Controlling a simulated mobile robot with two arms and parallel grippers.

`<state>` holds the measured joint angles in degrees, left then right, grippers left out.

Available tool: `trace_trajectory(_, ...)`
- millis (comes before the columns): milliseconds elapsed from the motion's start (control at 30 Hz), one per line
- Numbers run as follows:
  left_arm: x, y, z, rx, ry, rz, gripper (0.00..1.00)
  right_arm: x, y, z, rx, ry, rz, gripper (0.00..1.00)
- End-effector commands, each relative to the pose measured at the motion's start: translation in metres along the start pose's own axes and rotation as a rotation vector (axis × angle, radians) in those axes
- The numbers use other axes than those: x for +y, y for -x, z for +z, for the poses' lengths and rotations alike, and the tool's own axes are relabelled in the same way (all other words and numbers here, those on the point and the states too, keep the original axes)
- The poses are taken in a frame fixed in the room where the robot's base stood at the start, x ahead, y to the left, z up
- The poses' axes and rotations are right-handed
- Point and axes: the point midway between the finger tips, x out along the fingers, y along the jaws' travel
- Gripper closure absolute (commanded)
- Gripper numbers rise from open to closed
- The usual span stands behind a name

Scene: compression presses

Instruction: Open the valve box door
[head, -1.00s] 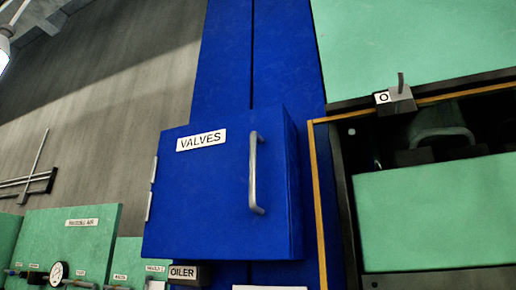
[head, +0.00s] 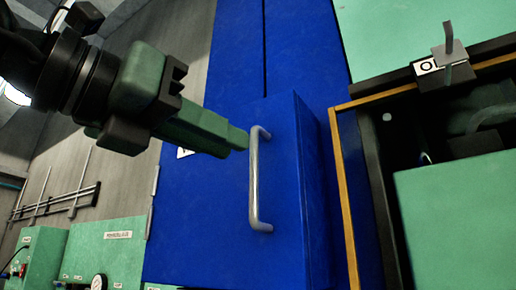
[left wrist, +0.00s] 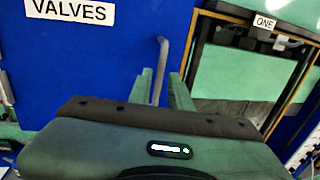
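The blue valve box door (head: 205,220) is shut, with hinges on its left edge. Its grey bar handle (head: 255,185) stands upright near the right edge. My left gripper (head: 238,143) reaches in from the upper left, its fingertips by the upper part of the handle, and it covers most of the VALVES label. In the left wrist view, the two green fingers (left wrist: 160,88) are apart, with the handle (left wrist: 162,60) showing between them. Contact with the handle cannot be told. The VALVES label (left wrist: 70,10) shows fully there. My right gripper is in neither view.
A green machine with an orange-edged dark frame (head: 347,190) stands close to the right of the box. A small lever (head: 450,55) sticks out at its upper right. Green panels with a gauge (head: 99,282) are at the lower left.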

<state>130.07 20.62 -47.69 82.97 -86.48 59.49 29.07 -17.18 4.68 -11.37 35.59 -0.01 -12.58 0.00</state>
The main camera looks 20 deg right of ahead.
Motion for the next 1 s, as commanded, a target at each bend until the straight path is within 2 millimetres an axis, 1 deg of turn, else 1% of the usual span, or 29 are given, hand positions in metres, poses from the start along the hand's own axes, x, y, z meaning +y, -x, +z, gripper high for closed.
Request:
trace_trajectory(33, -0.001, -0.010, 0.002, 0.003, 0.001, -0.003, 0.81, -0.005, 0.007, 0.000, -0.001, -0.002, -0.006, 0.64)
trace_trajectory(200, -0.001, -0.037, 0.003, 0.003, 0.002, -0.004, 0.81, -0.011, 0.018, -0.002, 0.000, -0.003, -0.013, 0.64)
trace_trajectory(300, -0.001, -0.049, 0.002, 0.002, 0.003, -0.004, 0.81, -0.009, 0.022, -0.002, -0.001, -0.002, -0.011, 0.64)
trace_trajectory(400, 0.000, -0.055, 0.001, 0.001, 0.003, -0.004, 0.81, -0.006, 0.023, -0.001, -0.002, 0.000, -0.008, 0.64)
trace_trajectory(700, 0.000, -0.058, 0.000, -0.001, 0.003, -0.004, 0.81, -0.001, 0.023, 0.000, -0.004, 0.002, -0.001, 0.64)
trace_trajectory(767, 0.000, -0.058, 0.000, 0.000, 0.003, -0.004, 0.97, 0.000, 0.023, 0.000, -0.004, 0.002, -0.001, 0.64)
trace_trajectory(800, 0.000, -0.058, 0.000, 0.000, 0.003, -0.004, 1.00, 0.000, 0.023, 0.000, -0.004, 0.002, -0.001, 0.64)
trace_trajectory(1000, 0.000, -0.058, 0.000, 0.000, 0.003, -0.004, 1.00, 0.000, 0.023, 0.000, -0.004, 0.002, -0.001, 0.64)
